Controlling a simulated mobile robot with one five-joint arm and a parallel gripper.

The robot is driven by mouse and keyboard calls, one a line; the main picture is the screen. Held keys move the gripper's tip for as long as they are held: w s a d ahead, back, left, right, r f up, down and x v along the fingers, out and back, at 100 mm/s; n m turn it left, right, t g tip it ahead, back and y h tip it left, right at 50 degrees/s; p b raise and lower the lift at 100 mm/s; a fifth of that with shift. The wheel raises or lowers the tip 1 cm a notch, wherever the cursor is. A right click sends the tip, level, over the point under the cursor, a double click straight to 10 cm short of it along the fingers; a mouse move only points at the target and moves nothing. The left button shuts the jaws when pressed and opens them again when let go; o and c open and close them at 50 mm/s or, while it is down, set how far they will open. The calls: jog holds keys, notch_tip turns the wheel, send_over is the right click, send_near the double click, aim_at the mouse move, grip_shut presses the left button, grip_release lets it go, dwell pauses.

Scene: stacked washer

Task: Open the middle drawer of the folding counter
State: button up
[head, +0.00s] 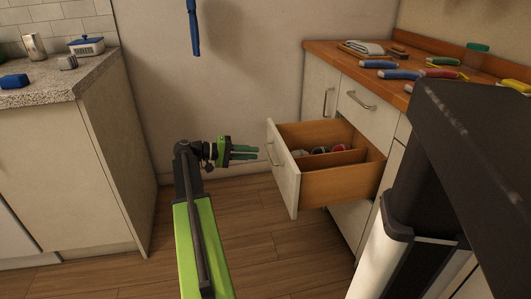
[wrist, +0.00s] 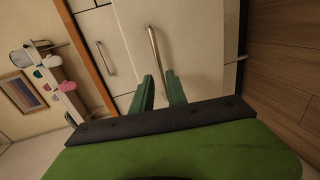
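The folding counter (head: 314,46) stands at the right with a wooden top and pale fronts. Its middle drawer (head: 285,172) is pulled well out, below a shut upper drawer (head: 367,113). Inside are a wooden divider and several small items. The middle drawer's bar handle (head: 270,150) is on its front; it also shows in the wrist view (wrist: 154,48). My gripper (head: 257,153) is just left of the drawer front, pointing at the handle. In the wrist view its green fingers (wrist: 159,74) are apart, with the handle's near end around their tips. Contact cannot be told.
Tools and a folded cloth (head: 362,47) lie on the counter top. A granite-topped cabinet (head: 100,150) stands at the left. The wooden floor (head: 250,220) between them is clear. A blue item (head: 193,28) hangs at the top.

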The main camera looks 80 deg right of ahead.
jog(key=p+v, duration=0.1)
jog(key=v, duration=0.9)
jog(key=w+a+f+n+t+h+p, duration=0.2)
jog(key=w+a+n+t+h+p, duration=0.3)
jog(key=w+a, duration=1.8)
jog(key=w+a+f+n+t+y, duration=0.2)
jog(key=a+f+n+t+y, duration=0.15)
jog(key=a, duration=0.95)
jog(key=w+a+f+n+t+y, duration=0.1)
jog(key=a+f+n+t+y, duration=0.25)
jog(key=a, duration=1.05)
jog(key=w+a+f+n+t+y, duration=0.15)
jog(key=a+f+y, duration=0.35)
jog(key=a, duration=0.8)
notch_tip(320, 180, up, 37)
jog(key=a+p, duration=0.1)
jog(key=p, duration=3.6)
jog(key=shift+w+a+m+t+p, duration=0.35)
jog(key=shift+w+a, duration=0.05)
jog(key=shift+w, duration=0.1)
